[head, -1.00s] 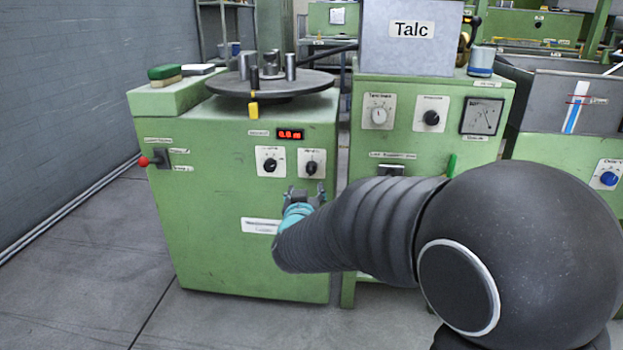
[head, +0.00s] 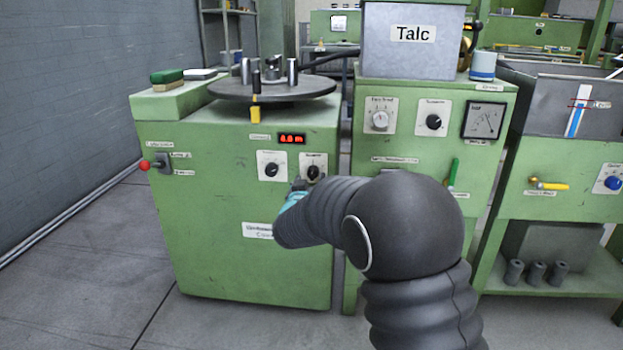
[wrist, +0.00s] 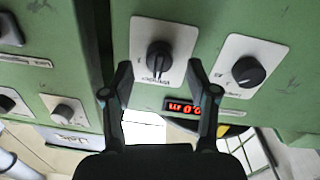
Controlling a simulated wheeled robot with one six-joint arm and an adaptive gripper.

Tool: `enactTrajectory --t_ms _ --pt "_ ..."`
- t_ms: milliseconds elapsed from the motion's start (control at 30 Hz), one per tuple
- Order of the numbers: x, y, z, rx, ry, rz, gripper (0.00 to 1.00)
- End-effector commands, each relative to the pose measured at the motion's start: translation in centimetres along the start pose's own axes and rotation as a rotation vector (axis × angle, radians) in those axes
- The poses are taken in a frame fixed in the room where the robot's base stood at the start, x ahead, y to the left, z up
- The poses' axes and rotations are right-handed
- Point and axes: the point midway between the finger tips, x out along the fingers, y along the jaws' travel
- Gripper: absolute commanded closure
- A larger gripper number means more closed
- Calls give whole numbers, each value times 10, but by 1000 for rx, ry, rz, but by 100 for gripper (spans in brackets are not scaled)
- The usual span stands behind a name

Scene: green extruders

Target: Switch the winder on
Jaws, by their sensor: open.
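The winder is taken to be the green cabinet (head: 225,235) with the round dark turntable (head: 300,87). Its front has a red digital display (head: 291,139), which also shows in the wrist view (wrist: 184,107), a left black knob (head: 271,170) and a right black knob (head: 313,171). A red-balled lever (head: 146,164) sits at the front's left side by small labels. My gripper (head: 301,184) is open at the front, just below the right knob. In the wrist view that knob (wrist: 158,60) lies ahead between the open fingertips (wrist: 163,80); contact cannot be told. The left knob (wrist: 248,72) is beside the fingers.
A second green cabinet (head: 420,150) with dials, a gauge and a green lever stands close on the right, with a Talc box (head: 411,40) on top. A trough unit (head: 560,150) is farther right. Floor (head: 85,270) at the left is clear.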

Motion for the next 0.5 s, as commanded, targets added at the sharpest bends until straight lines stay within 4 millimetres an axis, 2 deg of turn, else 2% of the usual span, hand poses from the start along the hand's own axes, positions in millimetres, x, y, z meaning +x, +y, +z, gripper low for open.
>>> enactTrajectory --t_ms 200,500 --pt "22 0 1 -1 -1 0 41" --pt "26 0 0 0 0 -1 41"
